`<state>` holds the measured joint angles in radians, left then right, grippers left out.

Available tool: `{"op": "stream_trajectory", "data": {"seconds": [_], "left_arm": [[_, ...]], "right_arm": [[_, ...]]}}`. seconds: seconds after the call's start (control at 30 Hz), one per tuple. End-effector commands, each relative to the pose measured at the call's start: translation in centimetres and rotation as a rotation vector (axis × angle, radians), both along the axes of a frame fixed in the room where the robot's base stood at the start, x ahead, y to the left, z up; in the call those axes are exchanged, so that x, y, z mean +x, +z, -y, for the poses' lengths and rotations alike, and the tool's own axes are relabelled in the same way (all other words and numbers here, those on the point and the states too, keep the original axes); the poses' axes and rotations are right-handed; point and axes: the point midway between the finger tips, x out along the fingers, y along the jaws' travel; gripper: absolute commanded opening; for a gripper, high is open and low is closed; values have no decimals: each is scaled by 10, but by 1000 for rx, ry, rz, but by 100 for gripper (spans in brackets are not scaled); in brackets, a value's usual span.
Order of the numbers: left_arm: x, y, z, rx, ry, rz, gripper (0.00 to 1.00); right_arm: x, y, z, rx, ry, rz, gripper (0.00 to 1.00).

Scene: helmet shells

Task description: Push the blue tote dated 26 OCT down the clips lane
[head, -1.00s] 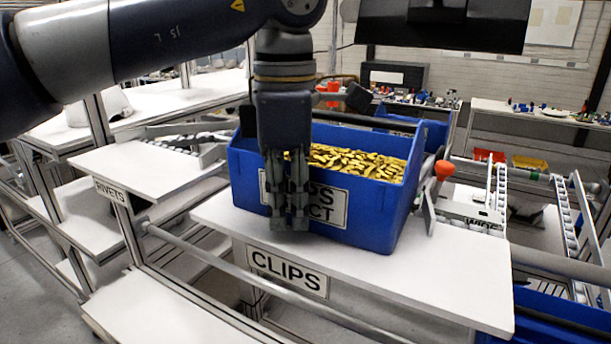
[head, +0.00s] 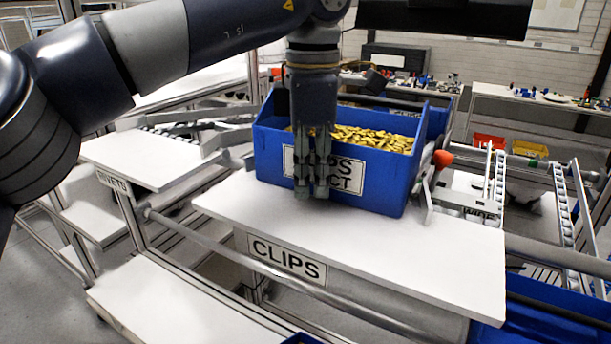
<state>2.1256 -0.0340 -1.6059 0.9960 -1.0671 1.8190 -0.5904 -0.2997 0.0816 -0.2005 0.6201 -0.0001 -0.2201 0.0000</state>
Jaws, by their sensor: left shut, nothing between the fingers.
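A blue tote (head: 378,194) filled with gold clips (head: 372,139) stands upright at the far side of the white shelf labelled CLIPS (head: 287,259). Its front label is partly hidden by my gripper; "PS" and "CT" show, and I cannot read a date. My left gripper (head: 311,192) points down at the tote's near face, shut and empty, its fingers in front of the label. It looks close against the face, but I cannot tell whether it touches. My right gripper is not in view.
An orange-red knob (head: 443,158) on a grey lever stands right of the tote. Another blue tote (head: 545,300) sits lower right. The near part of the CLIPS shelf is bare.

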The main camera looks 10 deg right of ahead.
Motion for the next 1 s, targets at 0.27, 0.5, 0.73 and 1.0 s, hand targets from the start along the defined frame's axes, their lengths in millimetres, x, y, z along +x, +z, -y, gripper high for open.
{"op": "stream_trajectory", "data": {"seconds": [0.27, 0.5, 0.73, 1.0], "left_arm": [[14, 0, 11, 0, 0, 0, 0], [12, 11, 8, -1, 0, 2, 0], [4, 33, 3, -1, -1, 1, 0], [-3, 58, -2, -1, -1, 1, 0]], "right_arm": [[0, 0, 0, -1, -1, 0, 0], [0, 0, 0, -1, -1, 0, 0], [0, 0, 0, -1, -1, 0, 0], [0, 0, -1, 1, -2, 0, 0]]}}
